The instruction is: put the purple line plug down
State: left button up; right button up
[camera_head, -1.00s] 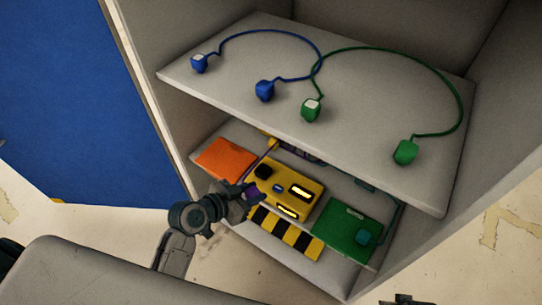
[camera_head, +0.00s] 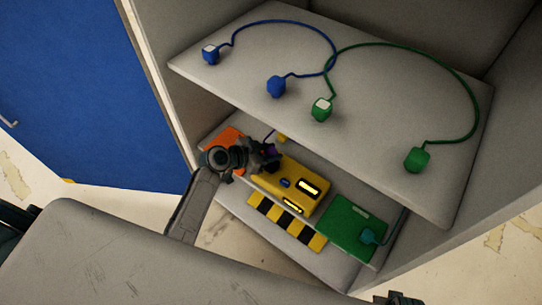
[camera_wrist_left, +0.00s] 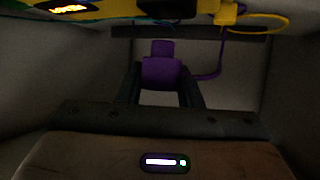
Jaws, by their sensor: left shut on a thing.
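The purple line plug (camera_wrist_left: 162,72) is between the fingers of my left gripper (camera_wrist_left: 161,92) in the left wrist view, with its purple cord running off to the right. In the head view my left gripper (camera_head: 272,157) is over the upper left end of the yellow box (camera_head: 268,183), near the orange pad (camera_head: 225,141). Only a little of the purple plug (camera_head: 271,151) shows there. I cannot tell whether the plug touches a surface. A dark part at the bottom right edge seems to be my right gripper (camera_head: 398,299), mostly cut off.
The upper shelf (camera_head: 240,86) hangs over the lower one and carries blue plugs (camera_head: 276,87) and green plugs (camera_head: 417,160) on cords. A green pad (camera_head: 352,227) with a teal plug (camera_head: 368,236) lies right of the yellow box. A striped strip (camera_head: 287,222) lies in front.

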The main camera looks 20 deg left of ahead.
pick_arm(q)
jog(key=shift+w+f, duration=0.15)
jog(key=shift+f, duration=1.6)
pick_arm(e)
jog(key=shift+s+f, duration=0.1)
jog(key=shift+f, duration=0.25)
pick_arm(q)
jog(key=shift+f, duration=0.1)
pick_arm(e)
jog(key=shift+r, duration=0.1)
pick_arm(q)
jog(key=shift+f, duration=0.1)
jog(key=o, duration=1)
pick_arm(e)
jog(key=shift+r, duration=0.65)
